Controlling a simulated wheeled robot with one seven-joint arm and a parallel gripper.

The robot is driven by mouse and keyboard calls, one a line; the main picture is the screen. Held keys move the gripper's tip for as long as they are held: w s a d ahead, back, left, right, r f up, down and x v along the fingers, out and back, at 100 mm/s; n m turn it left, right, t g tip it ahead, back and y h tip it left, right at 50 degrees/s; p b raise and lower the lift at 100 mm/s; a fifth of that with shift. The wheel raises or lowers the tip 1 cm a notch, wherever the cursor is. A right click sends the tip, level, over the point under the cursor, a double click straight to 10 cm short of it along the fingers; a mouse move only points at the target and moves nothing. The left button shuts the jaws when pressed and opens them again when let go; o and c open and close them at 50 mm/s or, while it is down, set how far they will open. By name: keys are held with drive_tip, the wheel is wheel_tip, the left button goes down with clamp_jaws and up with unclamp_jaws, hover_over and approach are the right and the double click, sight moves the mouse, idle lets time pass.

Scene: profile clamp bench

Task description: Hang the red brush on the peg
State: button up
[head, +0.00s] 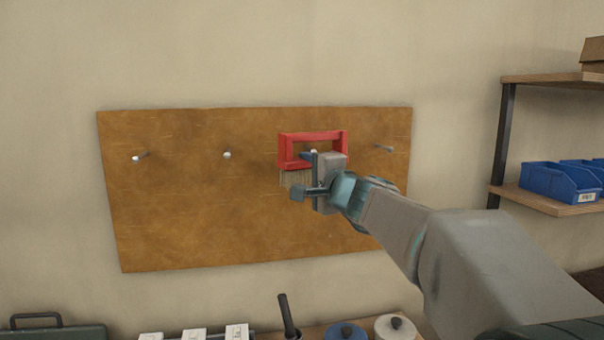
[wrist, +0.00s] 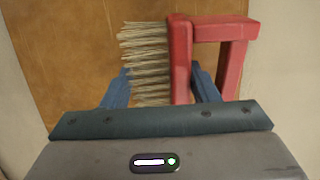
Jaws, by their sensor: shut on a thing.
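The red brush (head: 313,136) has a rectangular loop handle and pale bristles pointing down. My gripper (head: 303,176) is shut on it and holds it upright in front of the wooden board (head: 190,215), right of centre. A peg's pale tip (head: 314,152) shows inside the handle's opening; I cannot tell whether the peg passes through the opening or lies behind it. In the wrist view, the brush (wrist: 181,60) is between the two blue fingers of my gripper (wrist: 161,86), with bristles to the left and handle to the right. No peg shows there.
Other pegs stand free on the board: far left (head: 138,158), left of centre (head: 227,155) and right (head: 384,148). A shelf (head: 545,200) with blue bins (head: 560,184) is at the right. Pots and a dark case (head: 60,332) sit below the board.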

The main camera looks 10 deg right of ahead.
drive_tip(key=shift+w+r+p, duration=0.1)
drive_tip(key=shift+w+p, duration=0.25)
drive_tip(key=shift+w, duration=0.5)
drive_tip(key=shift+w+f+b, duration=0.2)
drive_tip(key=shift+f+b, duration=0.35)
drive_tip(key=shift+b, duration=0.8)
drive_tip(key=shift+f, duration=0.1)
drive_tip(key=w+f, duration=0.1)
drive_tip(key=w, duration=0.2)
drive_tip(key=shift+w+f, duration=0.1)
drive_tip(key=shift+f, duration=0.3)
drive_tip(key=c, duration=0.3)
drive_tip(key=shift+s+r, duration=0.2)
drive_tip(key=shift+s, duration=0.1)
drive_tip(key=shift+c, duration=0.2)
drive_tip(key=o, duration=1.6)
drive_tip(key=shift+s+r, duration=0.25)
drive_tip(key=shift+s, duration=0.2)
drive_tip(key=shift+o, duration=0.2)
drive_tip(key=shift+r, duration=0.2)
